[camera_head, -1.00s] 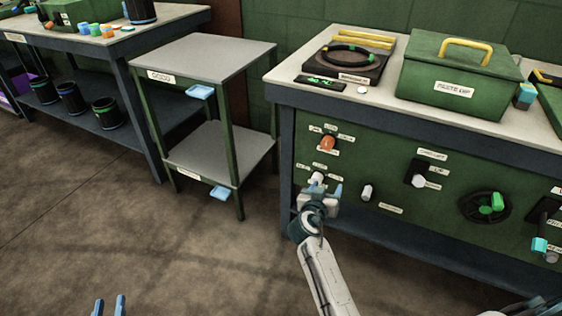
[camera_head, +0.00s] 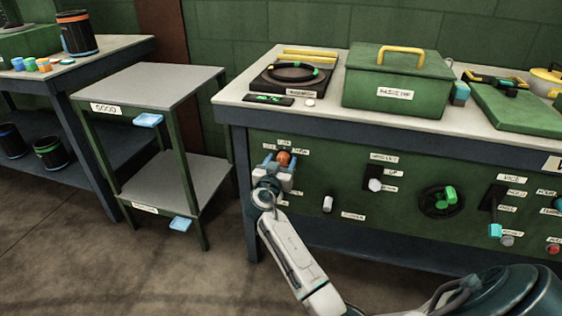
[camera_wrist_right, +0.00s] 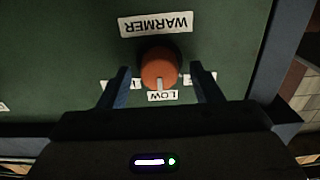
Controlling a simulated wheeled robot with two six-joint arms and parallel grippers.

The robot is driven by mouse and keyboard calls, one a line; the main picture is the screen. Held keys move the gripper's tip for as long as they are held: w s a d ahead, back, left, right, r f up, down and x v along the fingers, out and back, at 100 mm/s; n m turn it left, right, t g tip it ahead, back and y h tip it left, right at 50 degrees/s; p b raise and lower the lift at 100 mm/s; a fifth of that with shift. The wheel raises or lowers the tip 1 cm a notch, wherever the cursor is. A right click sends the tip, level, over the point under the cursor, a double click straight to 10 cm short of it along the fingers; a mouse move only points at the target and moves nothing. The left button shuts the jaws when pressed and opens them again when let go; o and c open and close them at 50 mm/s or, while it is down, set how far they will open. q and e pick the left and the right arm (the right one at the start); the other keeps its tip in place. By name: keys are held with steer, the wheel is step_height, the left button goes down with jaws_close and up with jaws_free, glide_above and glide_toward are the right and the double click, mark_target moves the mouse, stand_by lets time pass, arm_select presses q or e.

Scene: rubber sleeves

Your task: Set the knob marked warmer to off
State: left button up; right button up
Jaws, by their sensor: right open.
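The orange warmer knob (camera_head: 283,158) is on the green front panel of the bench, near its left end. The WARMER label (camera_wrist_right: 156,24) appears upside down there, on the other side of the knob. My right gripper (camera_head: 279,163) is open at the knob; its blue fingers flank the knob in the right wrist view (camera_wrist_right: 159,82), with gaps visible on both sides. The side labels are partly hidden by the fingers. My left gripper is out of view.
Other controls share the panel: a white knob (camera_head: 328,203), a white-tipped switch (camera_head: 375,185) and a black wheel with a green handle (camera_head: 441,201). A green box (camera_head: 398,85) stands on the bench. A grey two-tier stand (camera_head: 150,86) is to the left.

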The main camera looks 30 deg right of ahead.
steer(key=shift+w+d, duration=0.2)
steer(key=shift+d, duration=0.05)
steer(key=c, duration=1)
steer(key=shift+n, duration=0.3)
steer(key=n, duration=0.2)
steer(key=shift+n, duration=0.3)
steer(key=shift+a+n, duration=0.1)
steer(key=shift+n, duration=0.7)
steer(key=n+p, duration=0.1)
steer(key=n, duration=0.3)
steer(key=shift+w+f+n, duration=0.1)
steer(key=shift+n, duration=0.3)
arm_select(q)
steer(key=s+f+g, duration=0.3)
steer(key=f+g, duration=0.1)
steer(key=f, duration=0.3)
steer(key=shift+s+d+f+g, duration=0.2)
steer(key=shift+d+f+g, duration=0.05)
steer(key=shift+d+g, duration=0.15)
arm_select(e)
steer(key=shift+n, duration=0.4)
